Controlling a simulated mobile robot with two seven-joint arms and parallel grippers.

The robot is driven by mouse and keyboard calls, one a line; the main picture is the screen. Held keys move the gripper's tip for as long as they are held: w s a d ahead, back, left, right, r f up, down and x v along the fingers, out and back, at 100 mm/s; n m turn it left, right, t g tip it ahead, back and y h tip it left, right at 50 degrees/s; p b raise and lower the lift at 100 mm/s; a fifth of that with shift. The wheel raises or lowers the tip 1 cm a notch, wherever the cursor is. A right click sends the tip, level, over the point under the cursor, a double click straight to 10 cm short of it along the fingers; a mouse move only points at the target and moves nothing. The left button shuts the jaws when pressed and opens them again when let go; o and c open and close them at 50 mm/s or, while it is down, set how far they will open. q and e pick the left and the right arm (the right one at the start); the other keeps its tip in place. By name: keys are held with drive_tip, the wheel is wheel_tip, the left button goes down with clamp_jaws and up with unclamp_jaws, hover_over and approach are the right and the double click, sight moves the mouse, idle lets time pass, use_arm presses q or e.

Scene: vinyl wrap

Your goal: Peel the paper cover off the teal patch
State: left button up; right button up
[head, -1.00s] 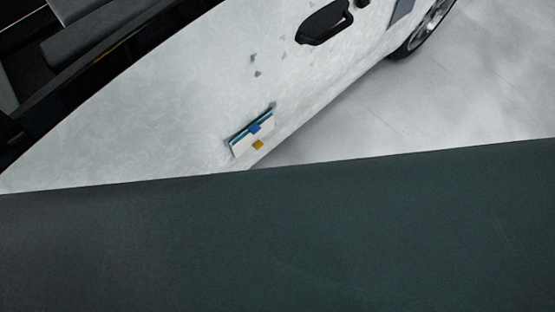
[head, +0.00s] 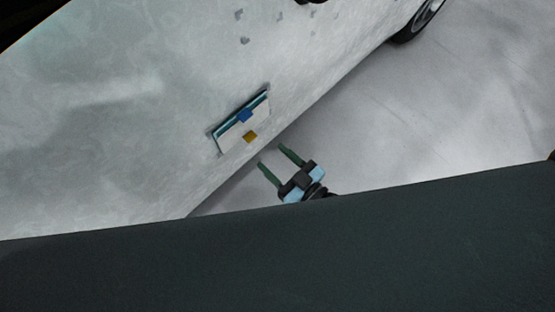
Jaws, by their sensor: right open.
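The teal patch (head: 228,122) is on the white car door, and only a thin teal strip shows along its upper edge. The pale paper cover (head: 232,138) lies over the rest of it, with a blue tab (head: 245,115) near the top and a yellow tab (head: 250,136) lower down. My right gripper (head: 275,157) is open and empty. Its two dark green fingers point up and left towards the patch, a little below and right of it, and appear apart from it. My left gripper is not in view.
The white car door (head: 120,110) fills the left side. Small grey marks (head: 244,41) lie above the patch. A wheel (head: 418,20) is at the upper right. Open pale floor (head: 430,110) lies right of the car. A dark surface (head: 250,260) covers the bottom.

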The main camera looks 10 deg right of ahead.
drive_tip(key=x, duration=0.7)
drive_tip(key=shift+w+a+b, duration=0.25)
drive_tip(key=shift+b, duration=0.15)
clamp_jaws()
drive_tip(key=shift+s+d+p, duration=0.3)
drive_tip(key=shift+s+d, duration=0.15)
drive_tip(key=shift+s, duration=0.1)
idle(1.0)
drive_tip(key=p+v, duration=0.2)
drive_tip(key=v, duration=0.4)
drive_tip(key=shift+s+d, duration=0.25)
drive_tip(key=shift+s, duration=0.05)
idle(0.8)
drive_tip(key=shift+r, duration=0.1)
idle(0.5)
